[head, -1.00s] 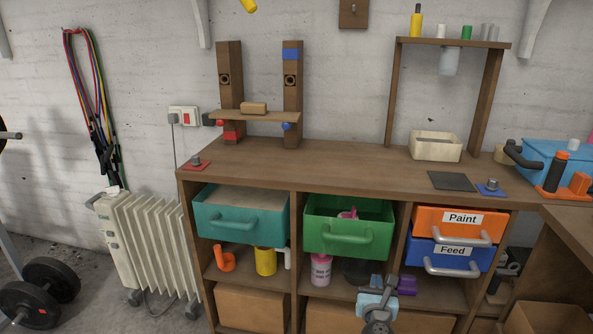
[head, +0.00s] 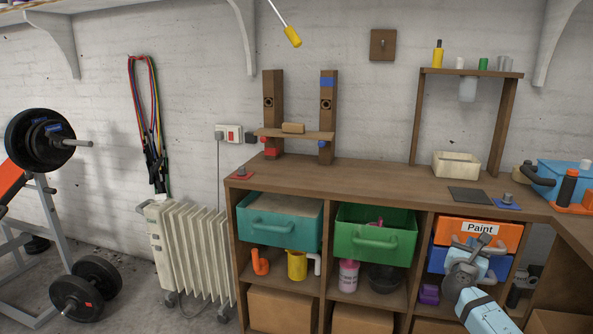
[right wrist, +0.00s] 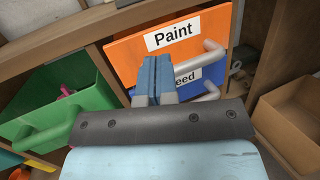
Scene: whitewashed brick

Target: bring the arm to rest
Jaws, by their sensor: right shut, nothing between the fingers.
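My right gripper (head: 482,241) is shut and empty. It is raised in front of the orange Paint drawer (head: 508,236) and the blue Feed drawer (head: 441,259) at the right of the cabinet. In the right wrist view its fingers (right wrist: 155,72) are together, with the Paint drawer (right wrist: 190,32) and the Feed drawer (right wrist: 221,76) behind them. The gripper hides most of the Feed label; I cannot tell the exact gap to the drawer handles. My left gripper is out of view.
The green drawer (head: 404,245) and teal drawer (head: 262,233) stick out to the left of the gripper. The wooden worktop (head: 385,180) lies above. A purple block (head: 429,293) sits on the shelf below. An open cardboard-coloured box (right wrist: 292,125) is at right in the wrist view.

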